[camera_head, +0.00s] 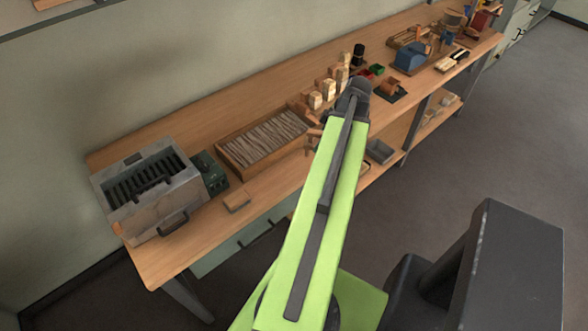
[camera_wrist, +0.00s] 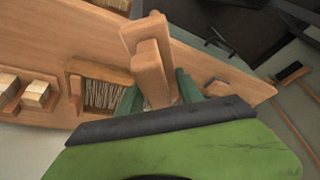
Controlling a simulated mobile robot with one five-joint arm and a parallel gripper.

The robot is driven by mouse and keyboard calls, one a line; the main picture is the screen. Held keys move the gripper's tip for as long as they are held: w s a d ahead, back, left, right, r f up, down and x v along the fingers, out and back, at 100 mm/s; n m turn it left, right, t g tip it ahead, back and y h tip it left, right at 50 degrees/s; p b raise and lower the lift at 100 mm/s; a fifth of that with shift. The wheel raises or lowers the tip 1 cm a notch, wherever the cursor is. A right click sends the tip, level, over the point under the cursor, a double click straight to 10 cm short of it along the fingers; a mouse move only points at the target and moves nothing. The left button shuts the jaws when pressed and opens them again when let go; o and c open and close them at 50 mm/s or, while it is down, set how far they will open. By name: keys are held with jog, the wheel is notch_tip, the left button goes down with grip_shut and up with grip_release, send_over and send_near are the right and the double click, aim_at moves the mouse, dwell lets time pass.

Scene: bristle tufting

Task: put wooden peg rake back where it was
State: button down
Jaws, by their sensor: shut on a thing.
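In the wrist view my gripper (camera_wrist: 160,97) has its green fingers closed on the wooden peg rake (camera_wrist: 150,62), a light brown piece of wood reaching out past the fingertips. The rake's far parts are cut short by the viewing angle, so I cannot tell its full shape. It appears held over the workbench (camera_wrist: 60,35). In the head view my arm reaches over the bench's front edge and hides the gripper. Brown wood shows just left of the arm's end, but I cannot tell if it is the rake.
A wooden tray of grey strips (camera_head: 262,143) lies on the bench, left of my arm. A grey slotted metal box (camera_head: 150,190) stands at the near left end. A small wooden block (camera_head: 237,201) lies near the front edge. Pale bristled blocks (camera_head: 328,90) stand behind my arm.

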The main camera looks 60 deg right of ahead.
jog(key=shift+s+a+n, duration=0.25)
jog(key=shift+s+n, duration=0.1)
jog(key=shift+s, duration=0.1)
jog(key=shift+s+a+n, duration=0.2)
jog(key=shift+s+n, duration=0.15)
jog(key=shift+s, duration=0.1)
jog(key=w+f+b, duration=0.3)
jog(key=w, duration=0.1)
jog(key=w+a+f+b, duration=0.1)
jog(key=w+f+b, duration=0.2)
jog(key=f+b, duration=0.1)
jog(key=w+f+b, duration=0.4)
jog(key=shift+w+a+f, duration=0.2)
jog(key=shift+w+a, duration=0.15)
jog(key=shift+a, duration=0.05)
jog(key=shift+r, duration=0.2)
jog(key=shift+f, duration=0.1)
jog(key=c, duration=0.8)
grip_release()
jog(key=shift+o, duration=0.2)
